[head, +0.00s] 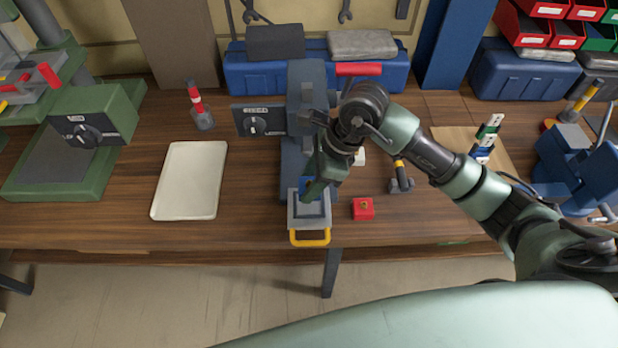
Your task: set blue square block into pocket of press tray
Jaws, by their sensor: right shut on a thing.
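The press tray (309,223) is a light grey square tray with a yellow handle at its front, in the middle of the table below the press. A darker square recess shows in its top. My right gripper (316,191) points down over the rear part of the tray, shut on the blue square block (306,183). The block shows only in part beside and behind the fingers. I cannot tell whether it touches the tray or hangs just above it. My left gripper is not in view.
The grey-blue press (305,85) stands right behind the tray, with a dial box at its left. A red block (362,209) sits close to the tray's right. A white flat tray (189,181) lies to the left. A green machine (95,125) stands farther left.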

